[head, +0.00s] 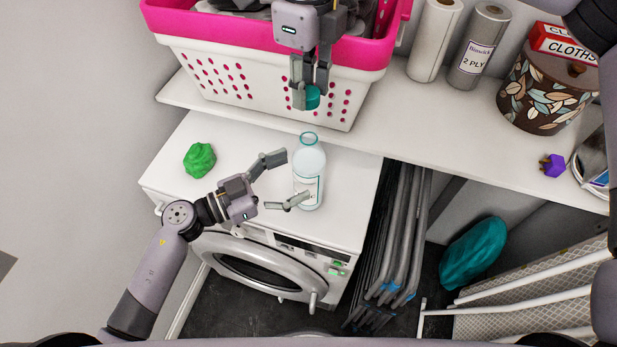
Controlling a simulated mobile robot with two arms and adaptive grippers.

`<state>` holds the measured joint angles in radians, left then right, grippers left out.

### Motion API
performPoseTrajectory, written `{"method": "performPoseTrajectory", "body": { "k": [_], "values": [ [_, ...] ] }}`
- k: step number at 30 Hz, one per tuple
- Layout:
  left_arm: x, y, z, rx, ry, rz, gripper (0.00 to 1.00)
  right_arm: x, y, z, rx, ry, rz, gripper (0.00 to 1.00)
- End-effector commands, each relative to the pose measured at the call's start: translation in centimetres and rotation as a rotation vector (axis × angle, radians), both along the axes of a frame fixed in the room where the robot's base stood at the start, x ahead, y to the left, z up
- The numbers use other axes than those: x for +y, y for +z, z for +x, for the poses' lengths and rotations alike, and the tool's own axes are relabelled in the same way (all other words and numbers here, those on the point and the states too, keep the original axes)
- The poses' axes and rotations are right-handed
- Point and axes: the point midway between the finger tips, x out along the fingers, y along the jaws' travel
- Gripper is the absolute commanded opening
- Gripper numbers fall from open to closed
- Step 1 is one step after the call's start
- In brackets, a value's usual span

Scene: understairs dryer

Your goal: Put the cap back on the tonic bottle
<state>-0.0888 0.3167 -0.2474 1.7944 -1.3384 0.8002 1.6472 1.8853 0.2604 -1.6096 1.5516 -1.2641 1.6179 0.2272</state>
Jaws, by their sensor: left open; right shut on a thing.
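The tonic bottle (309,166) is clear with a pale label and a teal ring at its open mouth. It stands upright on top of the white dryer (240,150). My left gripper (287,179) is open, with its fingers spread at the bottle's left side; I cannot tell whether the lower finger touches it. My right gripper (311,98) is shut on the teal cap (313,98). It points down in front of the laundry basket, above and apart from the bottle's mouth.
A pink-rimmed white laundry basket (215,73) stands on the shelf (430,130) behind. A green crumpled object (199,160) lies on the dryer at left. Paper rolls (478,45), a leaf-patterned canister (545,90) and a small purple object (552,165) are at right. Folded grey racks (400,235) stand beside the dryer.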

Motion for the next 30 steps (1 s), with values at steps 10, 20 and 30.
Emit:
{"method": "performPoseTrajectory", "body": {
  "k": [10,20,30],
  "values": [
    [-3.7,0.0,2.0,-0.001,0.001,0.0,0.79,0.0,0.0,0.0,0.0,0.0,0.0,0.21],
    [-4.0,0.0,2.0,0.0,0.0,0.001,0.79,0.0,0.0,0.0,0.0,0.0,0.0,0.21],
    [-4.0,0.0,2.0,-0.001,0.001,0.0,0.58,0.0,0.0,0.0,0.0,0.0,0.0,0.21]
  ]
}}
